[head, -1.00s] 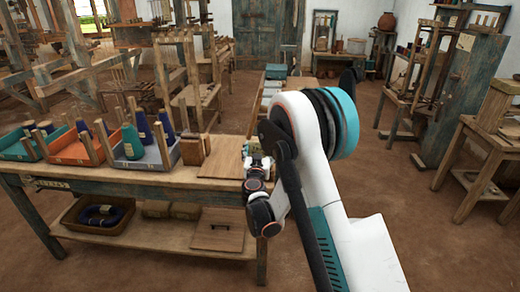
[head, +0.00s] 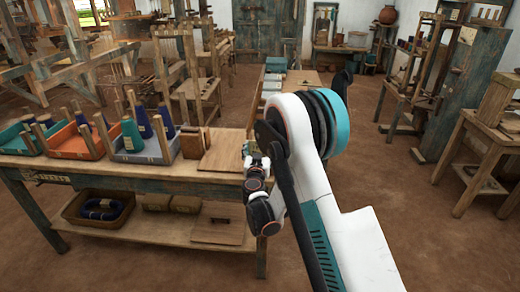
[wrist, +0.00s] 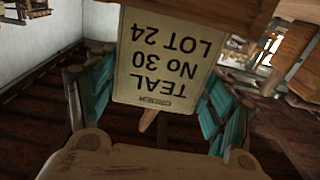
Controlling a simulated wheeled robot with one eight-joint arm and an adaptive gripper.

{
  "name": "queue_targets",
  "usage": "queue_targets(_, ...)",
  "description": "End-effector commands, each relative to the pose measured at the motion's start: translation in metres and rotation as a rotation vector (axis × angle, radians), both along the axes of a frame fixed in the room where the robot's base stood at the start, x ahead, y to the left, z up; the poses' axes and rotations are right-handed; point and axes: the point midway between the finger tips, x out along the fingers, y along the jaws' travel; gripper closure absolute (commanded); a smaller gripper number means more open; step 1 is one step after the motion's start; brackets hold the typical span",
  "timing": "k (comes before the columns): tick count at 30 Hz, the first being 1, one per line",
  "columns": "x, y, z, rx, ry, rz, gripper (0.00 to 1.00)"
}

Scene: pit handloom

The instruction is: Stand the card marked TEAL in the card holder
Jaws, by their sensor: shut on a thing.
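The card marked TEAL (wrist: 165,60) is cream, with "No 30" and "LOT 24" below the name, and its print is upside down in the wrist view. It is between the teal finger pads of my gripper (wrist: 158,100), which is shut on it. In the head view my gripper (head: 250,150) is at the right end of the workbench, beside a wooden board. The card is too small to make out clearly there. A small brown wooden piece (head: 194,143) stands on the bench beside the trays; I cannot tell whether it is the card holder.
The workbench (head: 130,172) carries an orange tray (head: 75,147) and a grey tray (head: 148,153) with yarn cones. A flat wooden board (head: 222,150) lies at its right end. A basket (head: 98,210) is on the lower shelf. Open floor lies to the right.

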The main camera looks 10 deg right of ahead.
Motion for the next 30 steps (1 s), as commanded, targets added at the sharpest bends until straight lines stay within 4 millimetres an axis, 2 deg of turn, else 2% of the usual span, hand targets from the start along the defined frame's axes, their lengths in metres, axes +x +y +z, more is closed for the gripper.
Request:
queue_targets(7,0.0,0.0,0.0,0.0,0.0,0.0,0.44)
queue_targets(8,0.0,0.0,0.0,0.0,0.0,0.0,0.24)
queue_targets(9,0.0,0.0,0.0,0.0,0.0,0.0,0.15)
queue_targets(11,0.0,0.0,0.0,0.0,0.0,0.0,0.03)
queue_targets(24,-0.001,0.001,0.0,0.0,0.0,0.0,0.03)
queue_targets(30,-0.023,0.008,0.0,0.0,0.0,0.002,0.03)
